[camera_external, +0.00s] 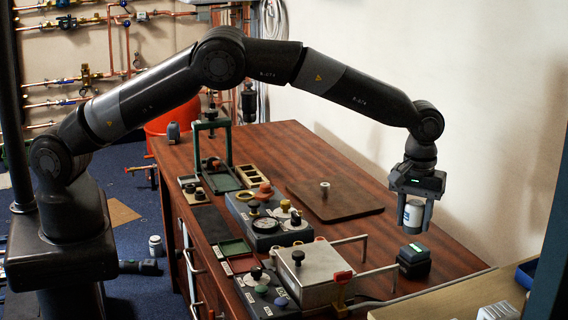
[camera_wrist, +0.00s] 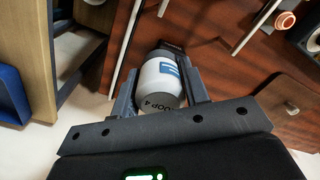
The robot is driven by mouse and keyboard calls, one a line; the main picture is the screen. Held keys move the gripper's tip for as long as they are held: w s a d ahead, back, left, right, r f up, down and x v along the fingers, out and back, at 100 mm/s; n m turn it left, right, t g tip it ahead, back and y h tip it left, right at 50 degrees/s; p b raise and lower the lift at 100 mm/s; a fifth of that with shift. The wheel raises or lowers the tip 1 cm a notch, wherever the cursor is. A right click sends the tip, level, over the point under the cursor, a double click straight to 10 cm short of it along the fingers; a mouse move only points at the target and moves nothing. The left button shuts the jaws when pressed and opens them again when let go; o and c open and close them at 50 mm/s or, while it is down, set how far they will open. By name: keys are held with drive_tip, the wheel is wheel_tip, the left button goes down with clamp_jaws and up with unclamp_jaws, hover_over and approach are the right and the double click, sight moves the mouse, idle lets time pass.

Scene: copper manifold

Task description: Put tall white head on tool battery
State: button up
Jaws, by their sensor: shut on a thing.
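The tall white head (camera_external: 413,216) is a white cylinder with a blue label and a grey end. My gripper (camera_external: 413,226) is shut on it and holds it upright in the air over the right part of the table. In the wrist view the head (camera_wrist: 160,76) sits between the two dark fingers. The tool battery (camera_external: 413,261) appears to be the dark block with a green light on the table, below the gripper and apart from the head. In the wrist view a dark shape shows just beyond the head, but I cannot tell whether it is the battery.
A metal box (camera_external: 313,276) with a black knob stands left of the dark block, with rods reaching toward it. A brown board (camera_external: 345,203) with a small pale piece lies behind. A wooden tray edge (camera_external: 440,301) is at the front right. Bare tabletop (camera_external: 455,262) lies right of the block.

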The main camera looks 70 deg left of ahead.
hover_over(415, 248)
wheel_tip(415, 248, down, 3)
drive_tip(key=shift+f, duration=2.1)
drive_tip(key=shift+f, duration=0.2)
drive_tip(key=o, duration=1)
